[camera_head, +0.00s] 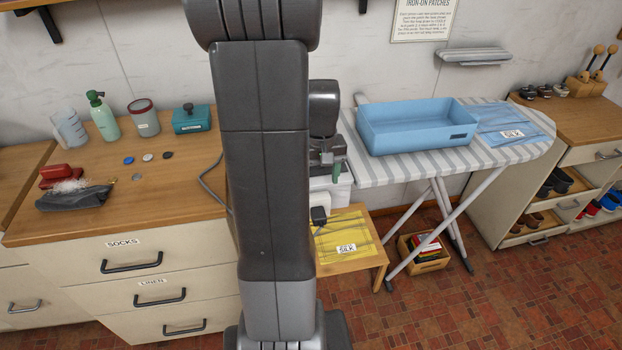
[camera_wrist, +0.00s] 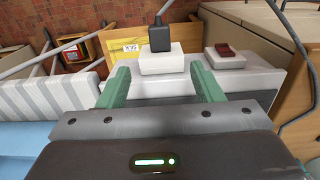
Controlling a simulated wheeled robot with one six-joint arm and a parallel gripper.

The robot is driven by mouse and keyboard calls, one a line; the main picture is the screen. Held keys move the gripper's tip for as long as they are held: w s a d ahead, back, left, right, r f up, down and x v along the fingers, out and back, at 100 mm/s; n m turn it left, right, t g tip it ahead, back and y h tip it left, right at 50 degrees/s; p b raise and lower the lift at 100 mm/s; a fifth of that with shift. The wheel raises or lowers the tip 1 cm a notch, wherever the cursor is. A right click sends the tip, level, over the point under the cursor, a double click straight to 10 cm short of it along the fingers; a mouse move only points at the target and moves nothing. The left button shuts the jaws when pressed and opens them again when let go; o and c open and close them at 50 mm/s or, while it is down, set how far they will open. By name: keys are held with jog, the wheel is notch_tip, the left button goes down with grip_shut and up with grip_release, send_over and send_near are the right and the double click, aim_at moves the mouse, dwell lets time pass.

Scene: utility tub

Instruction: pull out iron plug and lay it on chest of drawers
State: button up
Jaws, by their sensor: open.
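The black iron plug (camera_wrist: 160,38) stands upright on a white socket block (camera_wrist: 162,60) in the wrist view. A black piece that looks like the same plug shows in the head view (camera_head: 318,215), beside my arm. My gripper (camera_wrist: 160,84) has green fingers spread apart and empty, with the plug beyond and between them, not touched. In the head view my gripper (camera_head: 336,173) is partly hidden behind my arm. The chest of drawers (camera_head: 190,205) has a wooden top and drawers labelled SOCKS and LINEN. The iron itself cannot be made out.
Bottles, jars, a teal box (camera_head: 192,119), several small discs and a dark grey item (camera_head: 74,198) stand on the chest; its front middle is clear. The ironing board (camera_head: 400,168) holds a blue tub (camera_head: 415,130). A dark cord (camera_wrist: 309,75) hangs at right in the wrist view.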

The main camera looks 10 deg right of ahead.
aim_at(319, 214)
notch_tip(319, 214, down, 13)
jog(key=shift+s+f, duration=0.15)
dwell(0.4)
jog(key=c, duration=1.1)
